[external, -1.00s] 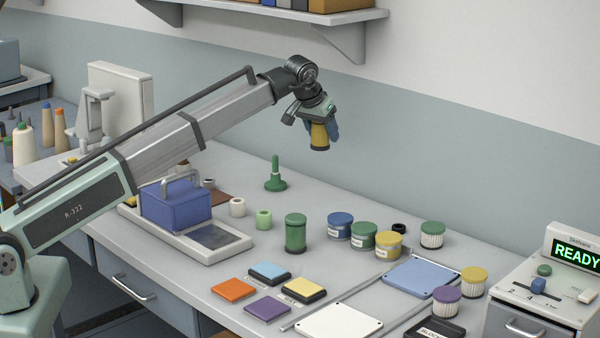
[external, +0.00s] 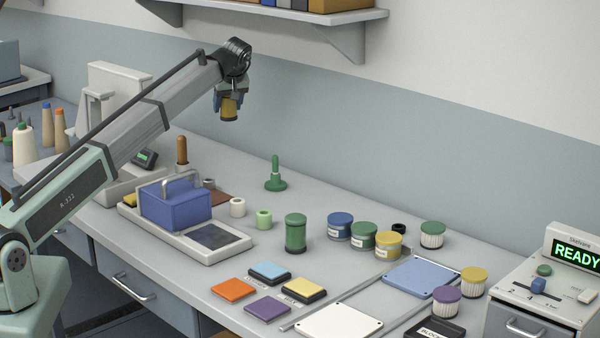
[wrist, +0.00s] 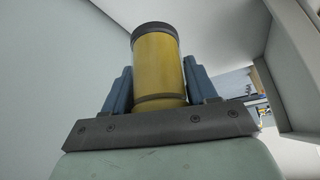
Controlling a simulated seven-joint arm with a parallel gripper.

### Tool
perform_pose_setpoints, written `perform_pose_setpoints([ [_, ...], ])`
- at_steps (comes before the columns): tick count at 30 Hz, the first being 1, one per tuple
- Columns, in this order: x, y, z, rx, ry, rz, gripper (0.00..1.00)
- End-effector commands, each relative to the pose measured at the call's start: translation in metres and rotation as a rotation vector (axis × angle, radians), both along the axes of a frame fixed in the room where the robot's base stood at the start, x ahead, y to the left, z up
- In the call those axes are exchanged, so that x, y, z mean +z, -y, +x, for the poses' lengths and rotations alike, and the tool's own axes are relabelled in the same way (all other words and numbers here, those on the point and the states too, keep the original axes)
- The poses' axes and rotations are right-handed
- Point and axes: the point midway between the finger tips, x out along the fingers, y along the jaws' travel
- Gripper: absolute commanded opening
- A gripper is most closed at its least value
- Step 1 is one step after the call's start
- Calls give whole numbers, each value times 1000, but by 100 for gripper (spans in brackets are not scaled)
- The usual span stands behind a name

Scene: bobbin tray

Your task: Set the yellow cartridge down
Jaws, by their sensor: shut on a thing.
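My gripper (external: 229,98) is shut on the yellow cartridge (external: 229,109) and holds it in the air above the back of the bench. The cartridge is a yellow cylinder with a dark end cap, and it hangs roughly upright in the external view. In the wrist view the cartridge (wrist: 158,68) sits between the two blue-grey fingers (wrist: 160,90). Nothing touches its capped end.
Below are a tray (external: 225,250) with a blue block (external: 175,207), a brown-handled tool (external: 182,152) and a green stamp-like tool (external: 275,178). Several coloured pads, jars and a green cylinder (external: 296,232) stand to the right. The back middle of the bench (external: 330,190) is clear.

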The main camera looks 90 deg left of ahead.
Motion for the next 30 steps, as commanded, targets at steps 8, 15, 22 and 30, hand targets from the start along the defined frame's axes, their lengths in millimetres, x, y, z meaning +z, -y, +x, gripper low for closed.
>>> perform_pose_setpoints([
  [8, -33, -2, -5, 16, -2, 0, 22],
  [15, -54, -2, -5, 15, 0, 1, 22],
  [22, -84, -2, -5, 14, -2, 0, 22],
  [30, -115, -2, -4, 14, -1, 2, 22],
])
